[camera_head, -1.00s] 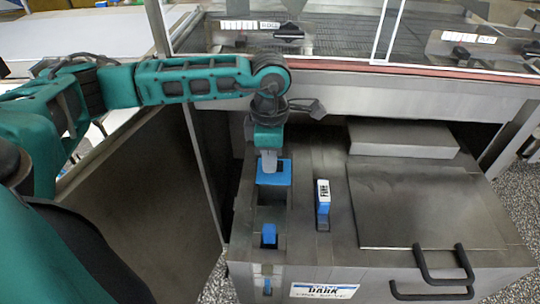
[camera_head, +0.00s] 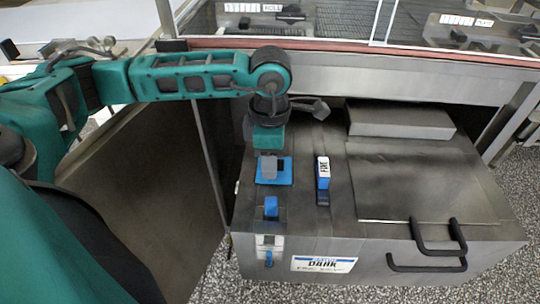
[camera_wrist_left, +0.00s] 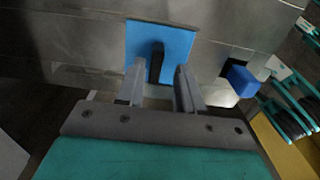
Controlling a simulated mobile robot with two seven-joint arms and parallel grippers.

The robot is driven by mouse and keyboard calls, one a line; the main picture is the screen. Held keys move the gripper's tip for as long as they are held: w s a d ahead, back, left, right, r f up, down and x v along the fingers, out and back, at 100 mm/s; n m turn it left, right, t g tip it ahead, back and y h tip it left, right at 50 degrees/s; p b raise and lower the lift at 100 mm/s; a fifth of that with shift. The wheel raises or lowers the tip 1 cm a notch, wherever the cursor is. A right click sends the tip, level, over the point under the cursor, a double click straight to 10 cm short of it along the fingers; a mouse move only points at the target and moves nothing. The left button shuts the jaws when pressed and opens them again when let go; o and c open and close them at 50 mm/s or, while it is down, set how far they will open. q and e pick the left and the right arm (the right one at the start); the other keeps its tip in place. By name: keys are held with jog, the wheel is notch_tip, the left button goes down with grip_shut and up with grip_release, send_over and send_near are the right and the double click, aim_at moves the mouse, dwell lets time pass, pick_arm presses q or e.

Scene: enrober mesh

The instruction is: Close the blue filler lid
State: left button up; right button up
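The blue filler lid (camera_head: 286,176) is a flat blue plate on the metal console's top, left of the block labelled FINE. In the left wrist view the lid (camera_wrist_left: 181,43) has an upright black handle (camera_wrist_left: 155,62). My left gripper (camera_head: 269,170) reaches down over the lid. In the wrist view its fingers (camera_wrist_left: 158,78) are apart, one on each side of the handle, with gaps visible. Part of a dark opening (camera_head: 272,194) shows in front of the lid. A blue block (camera_head: 271,207) stands at its front end. My right gripper is not in view.
The blue-and-white FINE block (camera_head: 322,174) stands close on the right. A flat metal panel (camera_head: 425,185) and black handles (camera_head: 428,268) lie farther right. Floor shows at the front.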

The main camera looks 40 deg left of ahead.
pick_arm(q)
jog(key=shift+w+r, duration=0.1)
jog(key=shift+r, duration=0.2)
notch_tip(320, 180, up, 12)
jog(key=p, duration=0.2)
jog(key=shift+r, duration=0.15)
dwell(0.6)
